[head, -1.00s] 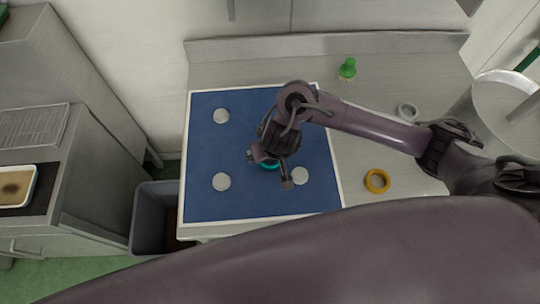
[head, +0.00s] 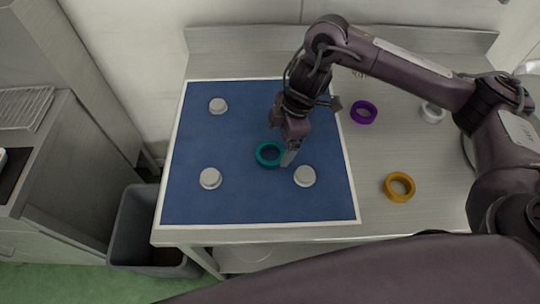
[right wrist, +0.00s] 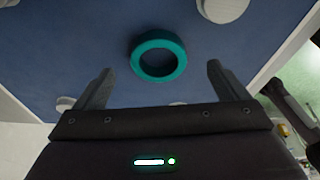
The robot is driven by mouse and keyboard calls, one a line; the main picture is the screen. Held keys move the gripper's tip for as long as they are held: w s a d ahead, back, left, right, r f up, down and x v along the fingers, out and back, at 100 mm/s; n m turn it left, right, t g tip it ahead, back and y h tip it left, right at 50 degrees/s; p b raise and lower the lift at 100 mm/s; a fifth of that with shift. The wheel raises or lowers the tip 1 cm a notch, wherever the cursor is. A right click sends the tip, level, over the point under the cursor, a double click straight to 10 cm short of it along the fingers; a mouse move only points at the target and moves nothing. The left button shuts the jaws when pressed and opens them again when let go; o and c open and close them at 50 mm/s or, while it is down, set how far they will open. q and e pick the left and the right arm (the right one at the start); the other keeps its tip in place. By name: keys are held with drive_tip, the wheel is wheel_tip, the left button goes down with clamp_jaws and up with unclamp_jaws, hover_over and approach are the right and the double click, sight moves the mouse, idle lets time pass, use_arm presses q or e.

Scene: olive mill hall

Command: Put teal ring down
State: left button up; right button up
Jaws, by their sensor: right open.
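The teal ring (head: 270,154) lies flat on the blue mat (head: 240,205), between the pale round knobs. My right gripper (head: 281,138) is open and empty just above and to the right of the ring in the head view. In the right wrist view the ring (right wrist: 158,59) shows whole between the two spread fingertips (right wrist: 160,69), apart from both. The left gripper is not in view.
Pale knobs stand on the mat at upper left (head: 217,105), lower left (head: 210,178) and lower right (head: 305,175). A purple ring (head: 364,112), a yellow ring (head: 400,186) and a white ring (head: 432,113) lie on the metal table right of the mat. A grey bin (head: 150,230) stands below left.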

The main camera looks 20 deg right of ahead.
sight(268, 157)
drive_tip(key=a+f, duration=0.2)
drive_tip(key=f, duration=0.1)
drive_tip(key=shift+w+f, duration=0.15)
drive_tip(key=shift+f, duration=0.5)
drive_tip(key=c, duration=1.2)
drive_tip(key=shift+w+r, duration=0.1)
drive_tip(key=shift+c, duration=0.2)
drive_tip(key=shift+r, duration=0.4)
wheel_tip(268, 157, up, 19)
drive_tip(key=p, duration=0.3)
